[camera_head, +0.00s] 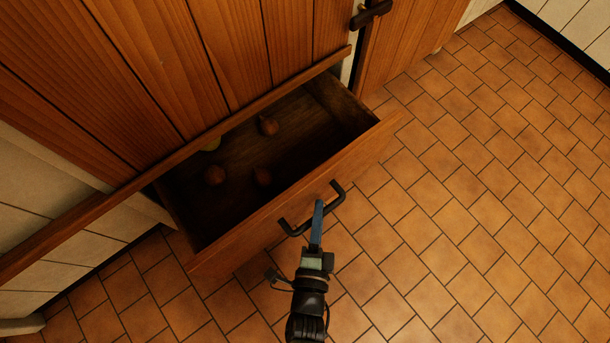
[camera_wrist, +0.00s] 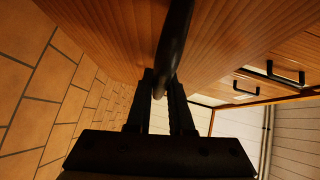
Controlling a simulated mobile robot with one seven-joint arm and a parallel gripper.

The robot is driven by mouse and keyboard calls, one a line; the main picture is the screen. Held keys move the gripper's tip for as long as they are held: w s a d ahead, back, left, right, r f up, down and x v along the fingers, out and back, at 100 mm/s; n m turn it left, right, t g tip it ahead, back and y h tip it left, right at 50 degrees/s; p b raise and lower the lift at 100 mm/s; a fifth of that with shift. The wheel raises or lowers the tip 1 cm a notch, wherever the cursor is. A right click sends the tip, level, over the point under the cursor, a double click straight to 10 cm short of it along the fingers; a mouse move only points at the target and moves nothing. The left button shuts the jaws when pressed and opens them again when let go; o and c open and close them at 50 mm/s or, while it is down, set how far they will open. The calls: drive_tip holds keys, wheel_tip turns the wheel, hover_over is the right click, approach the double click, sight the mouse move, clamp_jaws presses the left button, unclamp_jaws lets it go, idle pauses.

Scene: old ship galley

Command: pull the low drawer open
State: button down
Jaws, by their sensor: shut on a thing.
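The low drawer (camera_head: 290,217) is pulled well out of the wooden cabinet, and its dark inside shows in the head view. Its black bar handle (camera_head: 292,230) is on the front panel. My gripper (camera_head: 318,212) is at the middle of the handle, with its fingers shut on it. In the wrist view the dark handle bar (camera_wrist: 175,45) runs between the fingertips of my gripper (camera_wrist: 161,88), close to the wooden drawer front (camera_wrist: 110,30).
Several round brownish things, one of them a brown one (camera_head: 268,126), lie inside the drawer. The tiled floor (camera_head: 490,190) to the right is clear. A cabinet door (camera_head: 400,45) with a dark handle (camera_head: 371,13) stands at the top. Other handles (camera_wrist: 284,75) show in the wrist view.

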drive_tip(key=s+d, duration=0.6)
drive_tip(key=s, duration=0.2)
drive_tip(key=shift+s, duration=0.25)
drive_tip(key=c, duration=0.8)
unclamp_jaws()
drive_tip(key=p+v, duration=0.4)
drive_tip(key=v, duration=0.9)
drive_tip(key=shift+p, duration=0.3)
